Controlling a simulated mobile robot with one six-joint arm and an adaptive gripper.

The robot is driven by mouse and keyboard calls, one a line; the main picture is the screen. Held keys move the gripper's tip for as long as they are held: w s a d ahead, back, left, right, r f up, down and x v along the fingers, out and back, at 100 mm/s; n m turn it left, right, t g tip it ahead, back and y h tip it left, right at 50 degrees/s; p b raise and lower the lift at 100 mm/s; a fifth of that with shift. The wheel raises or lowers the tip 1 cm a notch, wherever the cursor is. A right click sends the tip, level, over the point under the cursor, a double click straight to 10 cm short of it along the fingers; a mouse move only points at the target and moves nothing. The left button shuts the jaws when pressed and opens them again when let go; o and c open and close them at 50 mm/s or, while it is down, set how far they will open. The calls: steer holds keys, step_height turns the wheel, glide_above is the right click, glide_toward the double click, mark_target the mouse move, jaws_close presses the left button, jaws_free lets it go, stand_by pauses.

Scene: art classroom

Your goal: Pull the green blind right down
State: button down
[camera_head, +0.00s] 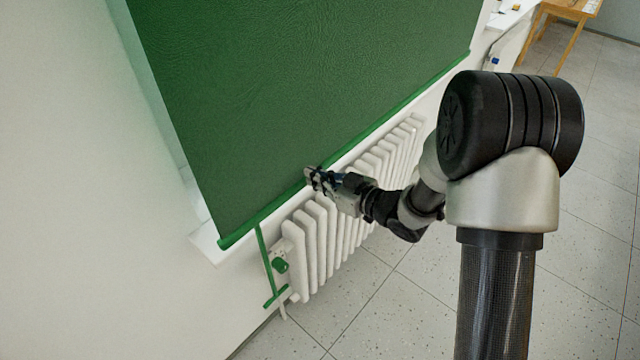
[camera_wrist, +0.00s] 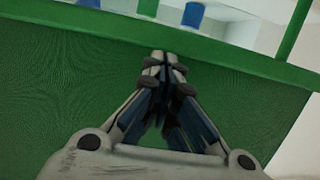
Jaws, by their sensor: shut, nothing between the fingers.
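The green blind (camera_head: 300,90) hangs over the window and covers most of it in the head view. Its green bottom bar (camera_head: 400,112) runs along about the level of the white sill. A green pull strip (camera_head: 265,250) hangs from the bar's left end, with a short crosspiece (camera_head: 276,297) at its foot. My gripper (camera_head: 309,174) is shut and empty, close in front of the bar. In the wrist view, the shut fingertips (camera_wrist: 165,58) lie over the blind (camera_wrist: 60,90) just beside its bar (camera_wrist: 240,62); I cannot tell whether they touch.
The white sill (camera_head: 206,240) shows at the lower left. A wooden table (camera_head: 570,10) stands far right. The tiled floor (camera_head: 400,300) in front is clear.

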steer(key=f+p+v, duration=0.1)
steer(key=v, duration=0.7)
steer(key=p, duration=0.3)
glide_toward(294, 169)
step_height(294, 169, up, 5)
steer(key=s+d, duration=0.2)
steer(key=x, duration=0.6)
steer(key=b+x, duration=0.1)
steer(key=x, duration=0.3)
steer(key=shift+d+f, duration=0.1)
steer(key=shift+f, duration=0.25)
step_height(294, 169, down, 3)
steer(key=shift+w+f+b, duration=0.1)
steer(key=shift+b, duration=0.5)
steer(key=shift+f, duration=0.25)
step_height(294, 169, down, 8)
steer(key=b, duration=0.6)
steer(key=shift+f, duration=0.2)
